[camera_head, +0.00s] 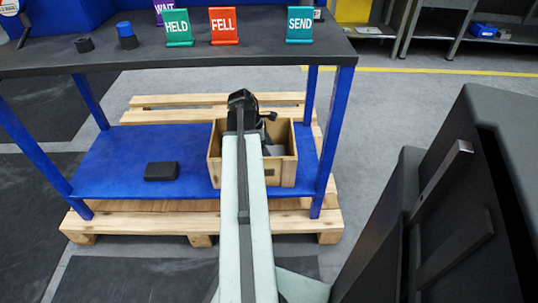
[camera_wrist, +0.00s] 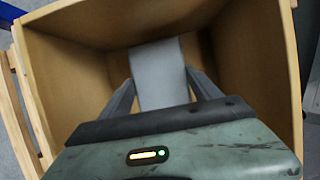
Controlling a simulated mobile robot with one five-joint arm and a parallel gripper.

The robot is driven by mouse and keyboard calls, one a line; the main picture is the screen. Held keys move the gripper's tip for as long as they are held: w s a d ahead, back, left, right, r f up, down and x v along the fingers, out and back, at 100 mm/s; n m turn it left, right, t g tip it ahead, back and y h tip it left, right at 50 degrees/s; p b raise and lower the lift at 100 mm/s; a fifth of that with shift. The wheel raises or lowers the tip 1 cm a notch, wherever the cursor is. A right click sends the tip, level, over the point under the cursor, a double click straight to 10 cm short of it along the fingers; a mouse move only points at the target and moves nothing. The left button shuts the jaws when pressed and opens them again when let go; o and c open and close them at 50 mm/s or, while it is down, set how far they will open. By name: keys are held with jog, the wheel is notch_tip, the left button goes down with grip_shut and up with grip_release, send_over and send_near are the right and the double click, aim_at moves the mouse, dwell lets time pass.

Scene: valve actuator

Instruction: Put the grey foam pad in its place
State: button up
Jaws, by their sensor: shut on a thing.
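The grey foam pad (camera_wrist: 158,70) is a light grey slab in the wrist view, between the two fingers of my gripper (camera_wrist: 160,80). My gripper is shut on it. Both are inside an open wooden box (camera_wrist: 70,60), whose walls surround them. In the head view the wooden box (camera_head: 279,171) stands at the right of the blue lower shelf, and my arm reaches over its front wall. My arm hides much of the box's inside there, and the fingers cannot be made out. Whether the pad touches the box floor cannot be told.
A black block (camera_head: 161,171) lies on the blue shelf (camera_head: 110,165) left of the box. The dark tabletop (camera_head: 180,58) above carries signs, including HELD (camera_head: 178,28), FELL (camera_head: 223,26) and SEND (camera_head: 299,25). A blue table leg (camera_head: 333,140) stands right of the box.

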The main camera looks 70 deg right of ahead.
jog(key=shift+f+b, duration=0.5)
jog(key=shift+b, duration=0.1)
jog(key=shift+f, duration=0.1)
jog(key=o, duration=1.3)
jog(key=shift+o, duration=0.2)
jog(key=shift+r, duration=0.35)
jog(key=p+v, duration=1.2)
jog(key=shift+r, duration=0.35)
